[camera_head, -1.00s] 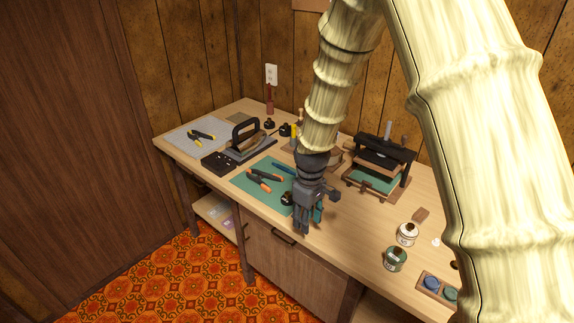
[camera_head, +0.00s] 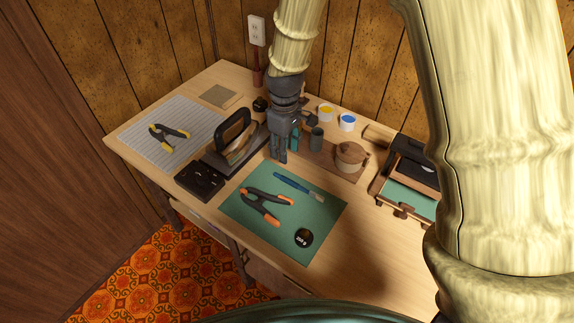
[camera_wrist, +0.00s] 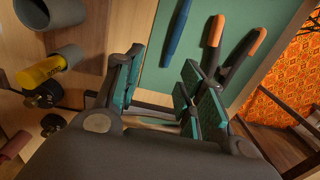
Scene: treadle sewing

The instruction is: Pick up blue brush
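The blue brush (camera_head: 298,186) lies flat on the green mat (camera_head: 318,225), with its pale bristle end to the right. Its blue handle (camera_wrist: 177,32) also shows beyond the fingers at the top of the wrist view. My gripper (camera_head: 278,160) points down behind and left of the brush, apart from it. In the wrist view its teal-padded fingers (camera_wrist: 160,78) stand apart with nothing held between them.
An orange-tipped clamp (camera_head: 266,206) lies close to the brush, and a black round weight (camera_head: 304,238) sits near the mat's front. A black-handled iron-like tool (camera_head: 234,140) stands left of my gripper. Cups (camera_head: 347,122) and a wooden pot (camera_head: 350,158) stand behind the mat.

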